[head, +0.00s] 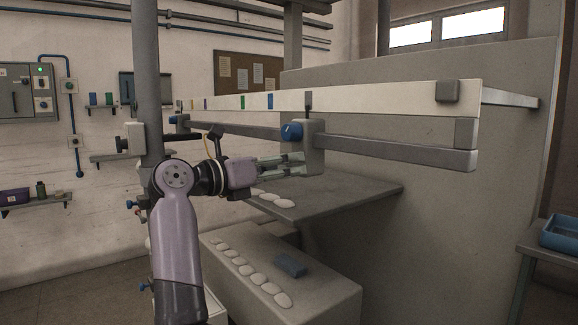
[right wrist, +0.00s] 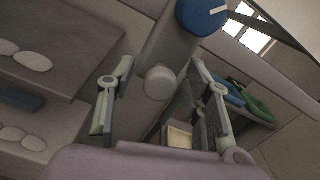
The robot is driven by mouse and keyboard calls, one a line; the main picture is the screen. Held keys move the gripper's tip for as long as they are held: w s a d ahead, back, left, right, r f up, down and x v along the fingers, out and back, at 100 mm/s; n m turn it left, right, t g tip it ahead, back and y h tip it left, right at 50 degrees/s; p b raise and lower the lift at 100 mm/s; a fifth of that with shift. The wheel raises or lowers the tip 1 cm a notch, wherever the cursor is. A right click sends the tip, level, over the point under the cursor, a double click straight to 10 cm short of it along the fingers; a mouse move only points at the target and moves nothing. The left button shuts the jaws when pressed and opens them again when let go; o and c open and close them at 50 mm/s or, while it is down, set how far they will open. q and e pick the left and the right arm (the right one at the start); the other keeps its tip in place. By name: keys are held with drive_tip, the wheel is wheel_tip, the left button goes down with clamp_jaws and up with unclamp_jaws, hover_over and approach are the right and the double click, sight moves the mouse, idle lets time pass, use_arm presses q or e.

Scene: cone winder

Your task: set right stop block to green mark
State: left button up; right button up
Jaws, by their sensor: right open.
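The right stop block (head: 313,150) is a grey block on the lower rail, with a blue knob (head: 291,131) and a dark pointer above it over the white scale (head: 360,97). The green mark (head: 243,102) is on the scale, left of the pointer; a blue mark (head: 270,101) lies between them. My right gripper (head: 292,164) is at the block's lower left side. In the right wrist view its open fingers (right wrist: 163,88) stand on either side of the block's rounded grey end (right wrist: 160,84), with the blue knob (right wrist: 202,15) beyond. Contact cannot be told. My left gripper is not in view.
The grey rail (head: 400,150) runs across in front of a large machine housing. Below are a grey shelf (head: 350,193) with pale oval pieces and a lower box (head: 330,290) with several more. A blue tray (head: 563,233) stands at far right.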

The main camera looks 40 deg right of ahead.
drive_tip(key=shift+a, duration=0.1)
drive_tip(key=shift+c, duration=0.5)
clamp_jaws()
